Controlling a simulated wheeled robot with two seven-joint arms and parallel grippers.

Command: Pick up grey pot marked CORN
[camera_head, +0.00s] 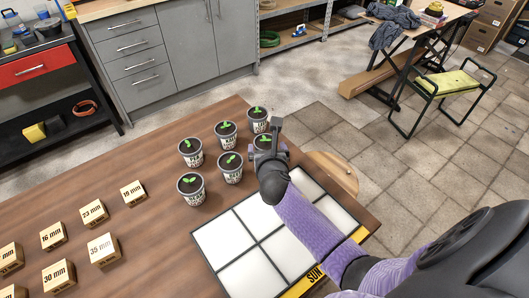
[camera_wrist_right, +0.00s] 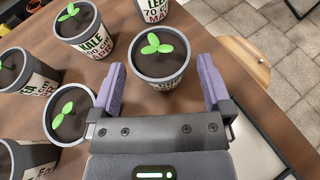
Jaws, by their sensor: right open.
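Several grey pots with dark soil, green seedlings and white printed labels stand upright on the brown table, in two rows in the head view. I cannot read which one is marked CORN. One pot (camera_head: 264,141) is at the near right of the group, partly hidden by my right gripper (camera_head: 268,150). In the right wrist view, a pot (camera_wrist_right: 160,72) stands just ahead, between the lines of the two open purple fingers (camera_wrist_right: 163,88). Its label is mostly unreadable. The right gripper is open and empty. My left gripper is not in view.
Neighbouring pots (camera_head: 230,169) (camera_wrist_right: 84,28) stand close on the left. A tray of white squares (camera_head: 243,275) with a black and yellow border lies in front, under my right arm. Wooden number blocks (camera_head: 103,250) are at left. A round wooden stool (camera_head: 338,170) stands beyond the table edge.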

